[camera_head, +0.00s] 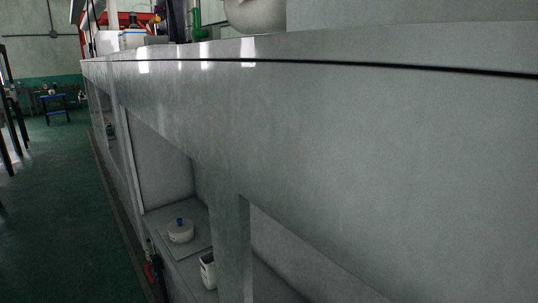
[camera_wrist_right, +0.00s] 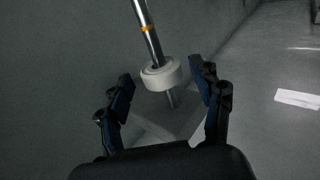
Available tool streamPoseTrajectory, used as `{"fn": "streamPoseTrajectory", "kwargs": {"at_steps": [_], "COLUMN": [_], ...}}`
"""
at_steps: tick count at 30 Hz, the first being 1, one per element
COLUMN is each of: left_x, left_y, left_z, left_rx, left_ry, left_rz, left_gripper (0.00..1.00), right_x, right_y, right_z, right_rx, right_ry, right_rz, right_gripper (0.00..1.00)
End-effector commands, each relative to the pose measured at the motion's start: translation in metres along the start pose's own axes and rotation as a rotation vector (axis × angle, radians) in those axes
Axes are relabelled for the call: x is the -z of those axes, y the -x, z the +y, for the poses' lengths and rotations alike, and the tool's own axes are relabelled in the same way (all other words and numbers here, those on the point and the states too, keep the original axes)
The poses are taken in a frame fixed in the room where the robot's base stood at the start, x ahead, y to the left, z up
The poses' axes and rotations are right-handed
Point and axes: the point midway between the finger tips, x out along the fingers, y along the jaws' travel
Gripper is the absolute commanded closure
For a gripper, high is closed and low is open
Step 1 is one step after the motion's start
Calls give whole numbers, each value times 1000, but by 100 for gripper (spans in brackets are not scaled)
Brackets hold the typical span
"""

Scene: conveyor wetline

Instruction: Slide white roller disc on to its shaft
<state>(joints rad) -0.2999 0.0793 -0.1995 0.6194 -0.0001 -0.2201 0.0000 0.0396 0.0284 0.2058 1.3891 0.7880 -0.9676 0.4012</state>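In the right wrist view, the white roller disc (camera_wrist_right: 161,74) sits around a metal shaft (camera_wrist_right: 152,44). The shaft enters from the top, carries an orange band, and a short dark length of it shows below the disc. My right gripper (camera_wrist_right: 163,80) is open, with one finger on each side of the disc. A gap shows between each fingertip and the disc, and it holds nothing. Whether the fingers are level with the disc in depth is unclear. The head view shows neither the disc, the shaft nor my grippers.
A grey block (camera_wrist_right: 160,128) lies below the shaft end in the right wrist view. In the head view, a long grey counter (camera_head: 330,130) fills the right side. A lidded white pot (camera_head: 181,232) and a white cup (camera_head: 208,270) stand on its lower shelf. Green floor (camera_head: 60,200) lies open at left.

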Motion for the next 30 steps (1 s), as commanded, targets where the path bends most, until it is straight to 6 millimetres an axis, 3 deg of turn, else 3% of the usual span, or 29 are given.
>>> {"fn": "streamPoseTrajectory", "kwargs": {"at_steps": [8,13,24,30], "left_x": [-2,-2,0,0], "left_y": [0,0,0,0], "left_z": [-1,-1,0,0], "left_rx": [1,1,0,0], "left_ry": [0,0,-1,-1], "left_rz": [-3,-2,0,1], "left_gripper": [60,60,60,60], "right_x": [0,0,0,0], "right_y": [0,12,86,113], "right_z": [-1,0,0,0], "right_rx": [2,2,0,1], "right_ry": [1,0,3,1], "right_rz": [0,1,2,1], "right_gripper": [30,30,30,30]}}
